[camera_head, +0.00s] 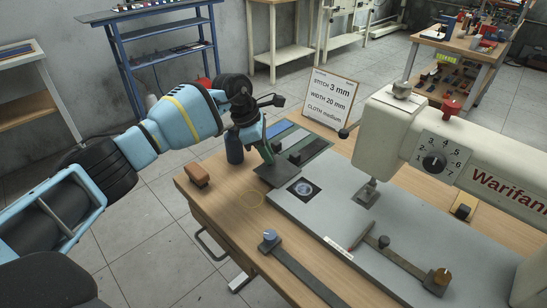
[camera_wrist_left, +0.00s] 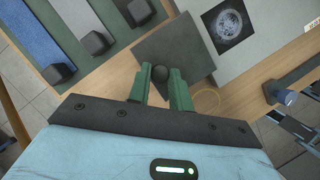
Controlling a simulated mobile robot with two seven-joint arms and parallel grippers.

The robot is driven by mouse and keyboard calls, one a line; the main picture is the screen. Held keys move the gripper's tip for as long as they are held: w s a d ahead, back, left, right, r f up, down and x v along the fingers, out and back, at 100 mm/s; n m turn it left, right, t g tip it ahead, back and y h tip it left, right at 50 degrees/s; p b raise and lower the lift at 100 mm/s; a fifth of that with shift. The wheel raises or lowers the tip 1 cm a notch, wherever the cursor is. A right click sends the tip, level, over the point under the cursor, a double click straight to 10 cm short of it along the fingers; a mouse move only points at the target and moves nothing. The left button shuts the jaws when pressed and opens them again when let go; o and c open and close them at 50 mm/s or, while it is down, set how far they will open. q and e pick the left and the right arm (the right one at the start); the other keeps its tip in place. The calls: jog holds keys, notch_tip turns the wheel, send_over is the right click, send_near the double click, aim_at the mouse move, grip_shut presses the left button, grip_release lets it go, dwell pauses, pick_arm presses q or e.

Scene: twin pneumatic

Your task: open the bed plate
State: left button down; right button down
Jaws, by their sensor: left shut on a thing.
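The bed plate, a dark grey square plate (camera_head: 274,180), lies at the left end of the sewing machine's grey bed (camera_head: 330,212); it also shows in the left wrist view (camera_wrist_left: 187,47). Beside it a dark square with a round metal disc (camera_head: 303,188) is uncovered; the disc also shows in the left wrist view (camera_wrist_left: 229,25). My left gripper (camera_head: 267,153) is above the plate. I cannot tell whether the plate is lifted or touching the surface. My right gripper is not in view.
Coloured strips with dark blocks (camera_head: 295,158) lie behind the plate. A sign (camera_head: 331,97) stands behind them. A brown block (camera_head: 196,176) and a dark blue bottle (camera_head: 234,148) are near the left edge. The machine head (camera_head: 420,140) overhangs at right. A blue-knobbed bar (camera_head: 270,237) lies in front.

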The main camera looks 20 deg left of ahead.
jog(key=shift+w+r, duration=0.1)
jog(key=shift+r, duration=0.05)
pick_arm(q)
jog(key=c, duration=1.5)
grip_release()
jog(key=shift+c, duration=0.2)
jog(key=shift+o, duration=1.3)
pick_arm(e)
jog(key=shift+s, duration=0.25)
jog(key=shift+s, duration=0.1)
pick_arm(q)
jog(key=shift+r, duration=0.15)
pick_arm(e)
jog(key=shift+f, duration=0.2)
pick_arm(q)
jog(key=shift+a+r, duration=0.15)
jog(key=shift+r, duration=0.2)
jog(key=v, duration=0.7)
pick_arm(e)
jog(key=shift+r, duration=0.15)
